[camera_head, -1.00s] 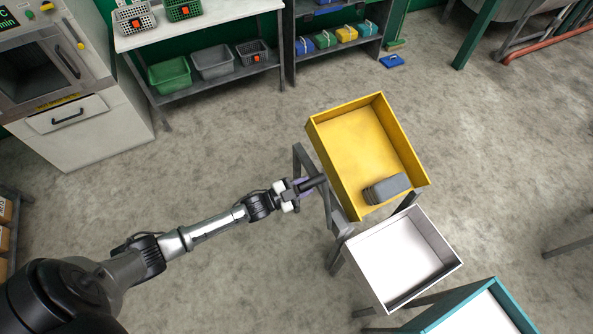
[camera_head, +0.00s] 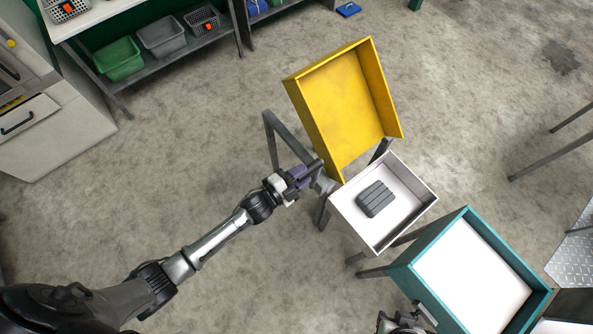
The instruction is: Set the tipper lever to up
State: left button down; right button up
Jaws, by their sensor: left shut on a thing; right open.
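The yellow tipper tray (camera_head: 343,105) is tilted on its grey stand, its low end over a white tray (camera_head: 414,206). A dark grey ribbed block (camera_head: 375,199) lies in the white tray. My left gripper (camera_head: 304,175) is shut on the dark tipper lever (camera_head: 314,169) at the left side of the stand, near the yellow tray's lower corner. The gripper's fingers hide part of the lever. My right gripper (camera_head: 412,322) shows partly at the bottom edge, beside the teal tray, and is open.
A teal tray (camera_head: 470,213) with a white inside stands at the lower right. Shelves with a green bin (camera_head: 119,60) and a grey bin (camera_head: 163,37) are at the upper left, beside a pale cabinet (camera_head: 50,130). Open concrete floor lies between.

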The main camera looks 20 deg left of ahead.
pick_arm(q)
jog(key=shift+d, duration=0.15)
jog(key=c, duration=0.8)
grip_release()
jog(key=shift+s+f, duration=0.1)
jog(key=shift+s+a, duration=0.3)
jog(key=shift+s, duration=0.2)
jog(key=b+v, duration=0.2)
jog(key=v, duration=1)
jog(key=shift+s, duration=0.3)
jog(key=shift+a, duration=0.15)
